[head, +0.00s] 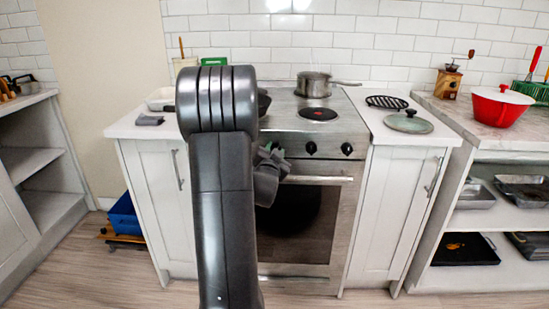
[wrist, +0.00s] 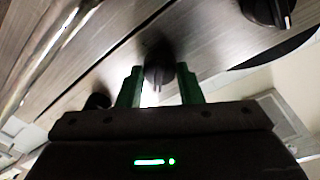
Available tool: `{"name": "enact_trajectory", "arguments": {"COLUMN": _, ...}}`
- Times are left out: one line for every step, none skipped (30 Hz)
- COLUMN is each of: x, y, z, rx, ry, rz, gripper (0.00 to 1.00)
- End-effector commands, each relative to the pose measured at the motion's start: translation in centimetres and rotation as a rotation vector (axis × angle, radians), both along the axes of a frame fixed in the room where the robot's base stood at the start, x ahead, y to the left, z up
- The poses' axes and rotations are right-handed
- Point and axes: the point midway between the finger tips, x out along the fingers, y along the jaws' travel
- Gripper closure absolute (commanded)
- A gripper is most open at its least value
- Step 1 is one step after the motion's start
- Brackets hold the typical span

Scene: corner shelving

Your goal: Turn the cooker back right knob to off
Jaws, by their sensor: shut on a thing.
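The steel cooker (head: 345,125) stands in the middle of the head view, partly behind my arm. Two dark knobs show on its front panel, one at the left (head: 311,147) and one at the right (head: 347,149); the others are hidden. My gripper (head: 275,148) is at the panel, left of these two. In the wrist view, my gripper (wrist: 160,88) has its green fingers on either side of a black knob (wrist: 158,68) and is shut on it. A pale mark shows on this knob. I cannot tell from its face which burner it serves.
In the wrist view another knob (wrist: 268,12) is at upper right, and the oven handle (wrist: 50,50) runs along the left. A saucepan (head: 314,84) stands on the back right of the hob. The front right hotplate (head: 318,113) is bare. A lid (head: 408,122) lies on the right counter.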

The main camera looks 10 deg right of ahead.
Motion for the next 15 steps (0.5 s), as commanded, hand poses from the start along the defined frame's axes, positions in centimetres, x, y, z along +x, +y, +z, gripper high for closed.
{"name": "enact_trajectory", "arguments": {"x": -0.04, "y": -0.02, "z": -0.48, "rx": -0.042, "ry": 0.010, "rz": -0.001, "gripper": 0.90}}
{"name": "enact_trajectory", "arguments": {"x": -0.04, "y": -0.03, "z": -0.50, "rx": -0.070, "ry": 0.019, "rz": -0.001, "gripper": 0.90}}
{"name": "enact_trajectory", "arguments": {"x": -0.04, "y": -0.03, "z": -0.52, "rx": -0.106, "ry": 0.030, "rz": -0.001, "gripper": 0.90}}
{"name": "enact_trajectory", "arguments": {"x": -0.04, "y": -0.03, "z": -0.54, "rx": -0.134, "ry": 0.039, "rz": -0.001, "gripper": 0.90}}
{"name": "enact_trajectory", "arguments": {"x": -0.04, "y": -0.03, "z": -0.54, "rx": -0.161, "ry": 0.046, "rz": -0.001, "gripper": 0.90}}
{"name": "enact_trajectory", "arguments": {"x": -0.04, "y": -0.04, "z": -0.53, "rx": -0.198, "ry": 0.057, "rz": -0.001, "gripper": 0.90}}
{"name": "enact_trajectory", "arguments": {"x": -0.05, "y": -0.03, "z": -0.51, "rx": -0.225, "ry": 0.065, "rz": -0.001, "gripper": 0.90}}
{"name": "enact_trajectory", "arguments": {"x": -0.05, "y": -0.03, "z": -0.50, "rx": -0.253, "ry": 0.073, "rz": -0.001, "gripper": 0.90}}
{"name": "enact_trajectory", "arguments": {"x": -0.05, "y": -0.05, "z": -0.51, "rx": -0.288, "ry": 0.083, "rz": -0.001, "gripper": 0.90}}
{"name": "enact_trajectory", "arguments": {"x": -0.05, "y": -0.05, "z": -0.51, "rx": -0.316, "ry": 0.091, "rz": -0.001, "gripper": 0.90}}
{"name": "enact_trajectory", "arguments": {"x": -0.04, "y": -0.04, "z": -0.50, "rx": -0.341, "ry": 0.099, "rz": -0.001, "gripper": 0.90}}
{"name": "enact_trajectory", "arguments": {"x": -0.04, "y": -0.05, "z": -0.50, "rx": -0.376, "ry": 0.108, "rz": -0.001, "gripper": 0.90}}
{"name": "enact_trajectory", "arguments": {"x": -0.03, "y": -0.04, "z": -0.48, "rx": -0.401, "ry": 0.116, "rz": -0.001, "gripper": 0.90}}
{"name": "enact_trajectory", "arguments": {"x": -0.03, "y": -0.04, "z": -0.47, "rx": -0.426, "ry": 0.122, "rz": -0.001, "gripper": 0.90}}
{"name": "enact_trajectory", "arguments": {"x": -0.03, "y": -0.03, "z": -0.44, "rx": -0.458, "ry": 0.132, "rz": -0.001, "gripper": 0.90}}
